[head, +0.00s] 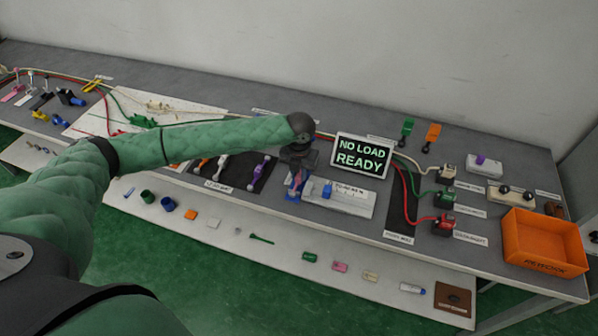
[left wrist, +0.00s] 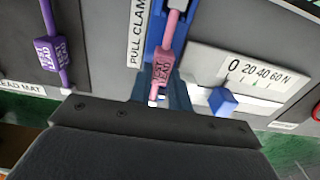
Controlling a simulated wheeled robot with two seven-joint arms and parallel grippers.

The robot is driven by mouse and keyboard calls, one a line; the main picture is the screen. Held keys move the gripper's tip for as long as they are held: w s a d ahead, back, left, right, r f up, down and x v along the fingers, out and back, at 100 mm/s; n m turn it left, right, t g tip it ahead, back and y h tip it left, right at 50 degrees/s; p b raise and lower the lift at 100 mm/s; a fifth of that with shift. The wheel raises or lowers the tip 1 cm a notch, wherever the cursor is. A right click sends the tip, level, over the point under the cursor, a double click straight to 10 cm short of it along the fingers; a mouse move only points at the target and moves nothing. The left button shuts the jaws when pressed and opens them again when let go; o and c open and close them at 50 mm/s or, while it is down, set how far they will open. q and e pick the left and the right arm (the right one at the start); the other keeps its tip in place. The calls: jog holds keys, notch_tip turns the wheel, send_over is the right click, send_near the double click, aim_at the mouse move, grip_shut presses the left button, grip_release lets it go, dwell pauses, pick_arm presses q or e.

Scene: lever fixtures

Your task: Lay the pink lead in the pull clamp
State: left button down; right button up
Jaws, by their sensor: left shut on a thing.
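The pink lead (left wrist: 162,68), with a pink block marked TEST LEAD, lies lengthwise over the blue pull clamp (left wrist: 151,42) in the left wrist view. I cannot tell whether it rests in the clamp or is held just above it. My left gripper (head: 296,168) points down over the clamp, at the left end of the force gauge. It is shut on the pink lead near its lower end, and its fingers are mostly hidden by the wrist. My right gripper is out of view.
The white gauge (head: 345,195) has a scale in N and a blue pointer block (left wrist: 223,101). A display (head: 361,156) behind it reads NO LOAD READY. A purple lead (left wrist: 52,52) lies on the dark lead mat to the left. An orange bin (head: 543,244) stands far right.

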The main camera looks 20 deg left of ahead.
pick_arm(q)
jog(key=shift+f, duration=0.3)
jog(key=c, duration=1.3)
grip_release()
jog(key=shift+c, duration=0.2)
jog(key=shift+o, duration=0.5)
jog(key=shift+o, duration=0.2)
